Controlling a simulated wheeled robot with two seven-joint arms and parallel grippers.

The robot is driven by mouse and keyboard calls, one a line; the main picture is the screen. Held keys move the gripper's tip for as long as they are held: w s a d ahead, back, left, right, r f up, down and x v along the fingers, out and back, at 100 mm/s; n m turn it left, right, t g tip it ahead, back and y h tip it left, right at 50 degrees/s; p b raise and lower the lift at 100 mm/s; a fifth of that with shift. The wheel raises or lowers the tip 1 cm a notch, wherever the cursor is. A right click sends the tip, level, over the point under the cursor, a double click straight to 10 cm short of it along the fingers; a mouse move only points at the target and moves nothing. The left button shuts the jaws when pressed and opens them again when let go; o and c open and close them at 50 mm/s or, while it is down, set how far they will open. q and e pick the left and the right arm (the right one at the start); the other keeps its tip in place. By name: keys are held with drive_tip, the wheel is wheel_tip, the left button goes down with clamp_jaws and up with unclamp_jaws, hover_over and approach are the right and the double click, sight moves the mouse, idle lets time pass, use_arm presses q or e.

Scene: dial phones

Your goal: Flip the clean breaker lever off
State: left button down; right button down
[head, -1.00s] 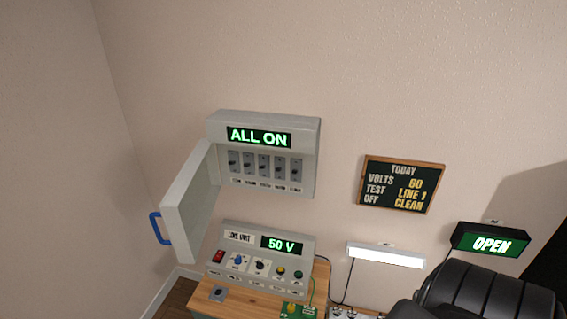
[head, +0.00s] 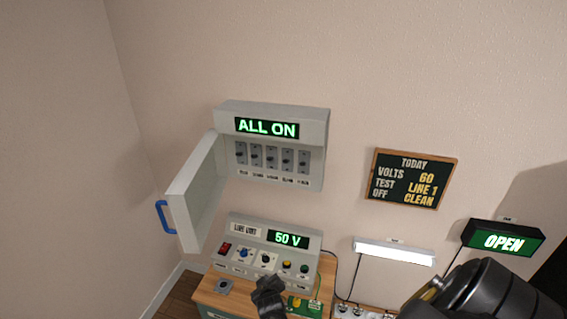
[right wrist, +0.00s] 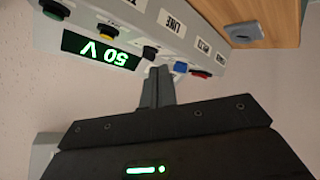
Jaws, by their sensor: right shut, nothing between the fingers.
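The breaker box (head: 318,135) hangs on the wall with its door (head: 190,205) swung open to the left. Its display reads ALL ON. Several levers (head: 271,157) stand in a row inside; the labels under them are too small to read, so I cannot tell which is the clean one. My right gripper (head: 266,284) is shut and empty, below the box and in front of the line unit (head: 232,242). In the right wrist view its closed fingers (right wrist: 158,76) show near the unit's knobs. My left gripper is not in view.
The line unit's display reads 50 V. It stands on a wooden bench (head: 207,289). A chalkboard (head: 412,178) reads volts 60, test line 1, off clean. A lit lamp (head: 394,251) and a green OPEN sign (head: 503,239) are to the right. The blue door handle (head: 163,217) sticks out left.

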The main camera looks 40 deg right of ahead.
drive_tip(key=w+d+r+m+t+h+b, duration=0.1)
drive_tip(key=w+d+r+m+h, duration=0.15)
drive_tip(key=r, duration=0.65)
drive_tip(key=w+d+r+m+h, duration=0.15)
drive_tip(key=w+r, duration=0.25)
drive_tip(key=r, duration=0.5)
drive_tip(key=w+d+r+m+t+h+b, duration=0.15)
drive_tip(key=w+r, duration=0.25)
drive_tip(key=r, duration=0.6)
drive_tip(key=m+g+h, duration=0.3)
drive_tip(key=m, duration=0.3)
approach(287, 149)
wheel_tip(287, 149, up, 3)
drive_tip(key=s+a, duration=0.2)
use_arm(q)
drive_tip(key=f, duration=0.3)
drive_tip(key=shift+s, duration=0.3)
use_arm(e)
drive_tip(key=shift+w+f, duration=0.15)
drive_tip(key=shift+f, duration=0.1)
